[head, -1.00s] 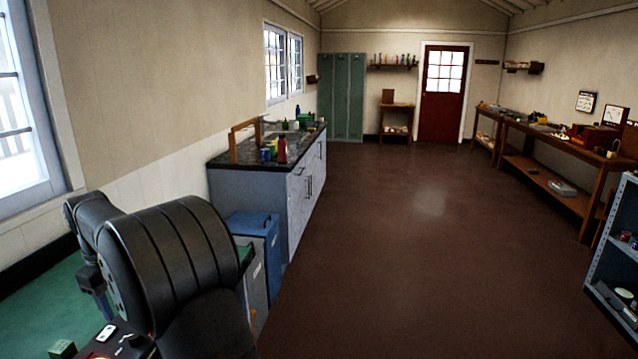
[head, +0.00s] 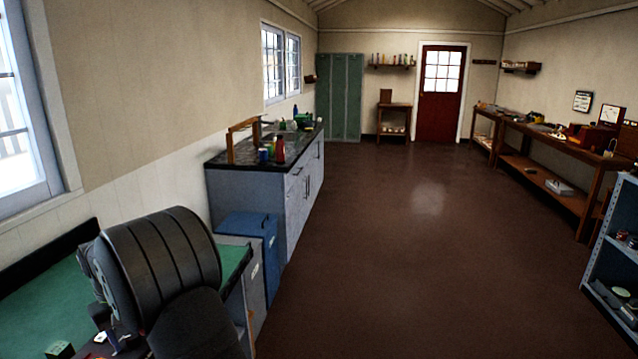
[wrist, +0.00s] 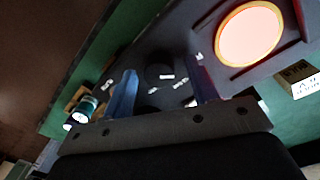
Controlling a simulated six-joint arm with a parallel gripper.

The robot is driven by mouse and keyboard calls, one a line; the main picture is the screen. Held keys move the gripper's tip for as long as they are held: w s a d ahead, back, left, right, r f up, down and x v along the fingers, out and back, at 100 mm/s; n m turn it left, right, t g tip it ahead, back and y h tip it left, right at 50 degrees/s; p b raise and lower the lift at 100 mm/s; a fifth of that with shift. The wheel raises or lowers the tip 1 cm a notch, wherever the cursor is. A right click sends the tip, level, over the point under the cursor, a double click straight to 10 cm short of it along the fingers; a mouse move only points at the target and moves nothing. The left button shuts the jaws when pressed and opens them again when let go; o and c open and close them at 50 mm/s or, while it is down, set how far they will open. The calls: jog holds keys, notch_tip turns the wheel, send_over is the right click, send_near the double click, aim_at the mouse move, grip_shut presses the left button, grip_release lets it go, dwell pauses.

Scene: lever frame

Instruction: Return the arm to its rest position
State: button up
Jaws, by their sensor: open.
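My gripper (wrist: 163,88) shows in the wrist view as two blue fingers standing well apart, open, with nothing held between them. Beyond the fingers is a dark panel (wrist: 230,90) with small white labels and a round lit disc (wrist: 249,35) with an orange rim. The fingers hide part of the panel, and I cannot make out a lever. In the head view my dark arm is folded at the lower left over the green bench top (head: 45,290). It hides most of my gripper there.
In the wrist view a small box (wrist: 297,75) with a white label lies right of the panel and a small jar (wrist: 84,110) at left. In the head view a blue bin (head: 250,235) and a counter (head: 225,160) stand beyond the bench. The brown floor (head: 400,250) is clear.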

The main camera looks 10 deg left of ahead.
jog(key=m, duration=0.5)
jog(key=shift+m, duration=0.3)
notch_tip(320, 180, up, 7)
jog(key=shift+a+f, duration=0.15)
jog(key=shift+f, duration=0.05)
jog(key=o, duration=1)
jog(key=s+d+r+n+t+y, duration=0.35)
jog(key=s+r+n, duration=0.25)
jog(key=r+n, duration=0.5)
jog(key=shift+n+h, duration=0.4)
jog(key=shift+h, duration=0.05)
jog(key=x, duration=0.9)
jog(key=shift+s+d+f, duration=0.15)
jog(key=shift+d+f, duration=0.2)
jog(key=shift+f, duration=0.05)
jog(key=v, duration=1)
